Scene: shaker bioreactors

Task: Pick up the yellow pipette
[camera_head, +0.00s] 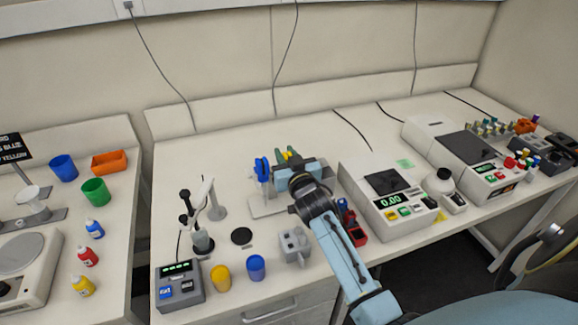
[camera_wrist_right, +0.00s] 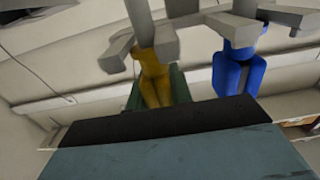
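The yellow pipette (camera_wrist_right: 155,75) hangs upright at the grey hooks of a pipette stand (camera_head: 262,207). In the head view only a bit of its yellow top (camera_head: 287,155) shows, behind my right gripper (camera_head: 286,157). The green fingers of my right gripper, which also shows in the wrist view (camera_wrist_right: 158,90), stand close on both sides of the pipette's body and look shut on it. A blue pipette (camera_wrist_right: 233,65) hangs just to its right in the wrist view and at the left in the head view (camera_head: 262,168). My left gripper is not in view.
Yellow (camera_head: 220,278) and blue (camera_head: 256,267) cups and a grey block (camera_head: 294,246) stand near the front edge. Little free room lies beside the blue pipette.

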